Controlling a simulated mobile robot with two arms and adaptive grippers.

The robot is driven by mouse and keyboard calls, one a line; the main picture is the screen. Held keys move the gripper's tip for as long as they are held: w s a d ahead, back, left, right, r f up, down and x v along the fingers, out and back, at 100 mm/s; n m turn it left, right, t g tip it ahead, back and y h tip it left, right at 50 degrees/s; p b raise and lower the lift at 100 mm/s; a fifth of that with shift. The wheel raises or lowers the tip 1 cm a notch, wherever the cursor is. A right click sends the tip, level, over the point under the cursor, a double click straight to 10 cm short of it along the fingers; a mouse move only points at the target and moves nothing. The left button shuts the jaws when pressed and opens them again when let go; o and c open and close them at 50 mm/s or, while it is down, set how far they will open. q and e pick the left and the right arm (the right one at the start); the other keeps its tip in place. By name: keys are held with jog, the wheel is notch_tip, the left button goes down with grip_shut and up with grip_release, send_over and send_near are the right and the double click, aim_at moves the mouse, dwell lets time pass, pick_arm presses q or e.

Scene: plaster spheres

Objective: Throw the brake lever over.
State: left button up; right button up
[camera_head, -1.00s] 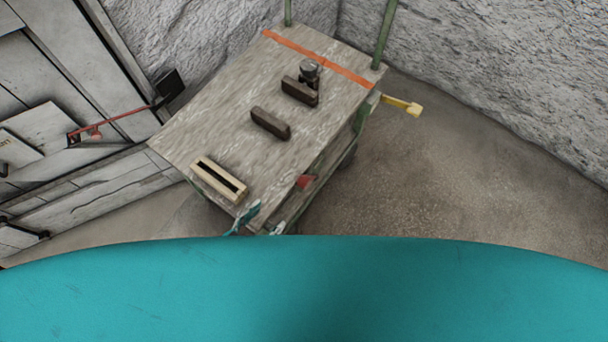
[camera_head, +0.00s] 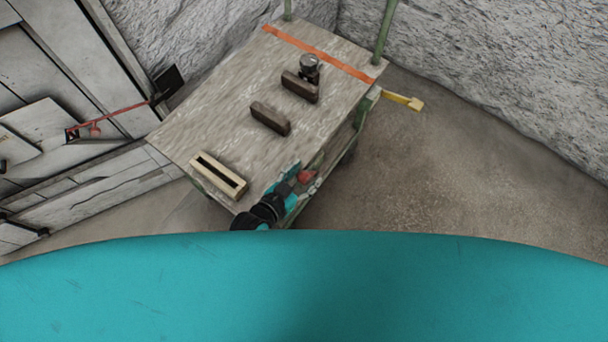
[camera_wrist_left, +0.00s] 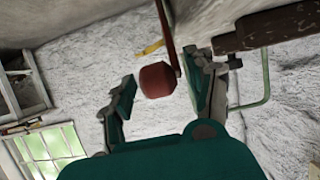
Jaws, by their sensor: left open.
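The brake lever has a red knob (camera_head: 305,176) at the near right edge of the wooden cart. In the left wrist view the knob (camera_wrist_left: 157,80) sits between my spread fingers, with its dark red rod (camera_wrist_left: 168,35) running upward. My left gripper (camera_head: 303,178) is open around the knob, and gaps show on both sides of it in the wrist view (camera_wrist_left: 161,90). The lever's lower end is hidden in the head view. My right gripper is not in view.
The cart top (camera_head: 215,125) carries a slotted pale wooden block (camera_head: 218,176), two dark brown blocks and a small round gauge-like object (camera_head: 310,66). Floor to the right is clear.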

pick_arm(q)
jog(key=shift+c, duration=0.3)
grip_shut()
jog(key=shift+d, duration=0.1)
